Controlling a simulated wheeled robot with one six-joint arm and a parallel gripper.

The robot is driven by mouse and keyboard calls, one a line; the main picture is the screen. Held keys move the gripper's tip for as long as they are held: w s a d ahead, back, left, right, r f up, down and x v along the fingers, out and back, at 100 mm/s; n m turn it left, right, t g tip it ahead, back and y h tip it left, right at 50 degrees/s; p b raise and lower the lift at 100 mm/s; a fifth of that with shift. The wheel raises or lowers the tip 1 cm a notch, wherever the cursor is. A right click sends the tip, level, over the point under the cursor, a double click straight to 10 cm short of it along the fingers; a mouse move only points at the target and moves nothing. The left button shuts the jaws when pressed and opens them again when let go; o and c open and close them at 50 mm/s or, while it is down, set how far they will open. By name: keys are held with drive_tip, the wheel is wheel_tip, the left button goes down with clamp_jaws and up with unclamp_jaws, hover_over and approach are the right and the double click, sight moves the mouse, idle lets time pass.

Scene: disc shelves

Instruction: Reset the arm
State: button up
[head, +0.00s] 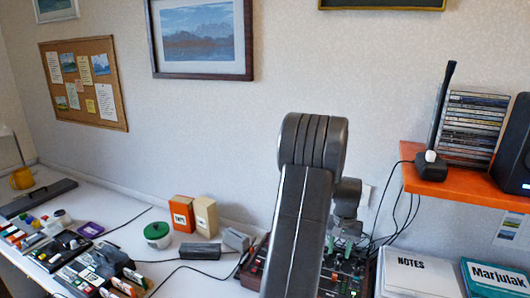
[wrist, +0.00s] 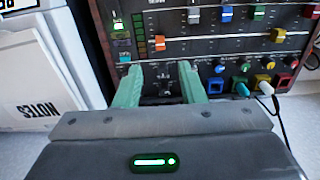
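My arm (head: 300,215) rises in the middle of the head view and bends over at the top. My gripper (wrist: 160,75) shows in the wrist view with its two green fingers spread apart and nothing between them. In the head view its green fingertips (head: 343,246) are partly hidden behind my arm. They point down over a mixing panel (wrist: 215,40) with coloured sliders and knobs. I cannot tell whether the fingertips touch the panel.
The panel (head: 338,280) sits on a white desk. Right of it are a notes binder (head: 418,275) and an orange shelf (head: 465,190) with a disc stack (head: 472,128) and a speaker. The air above the left desk is clear.

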sight(334, 278)
wheel_tip(334, 278, down, 11)
drive_tip(key=shift+f+p, duration=0.15)
drive_tip(key=shift+p, duration=0.6)
drive_tip(key=shift+s+a, duration=0.2)
drive_tip(key=shift+s, duration=0.2)
drive_tip(key=shift+w, duration=0.15)
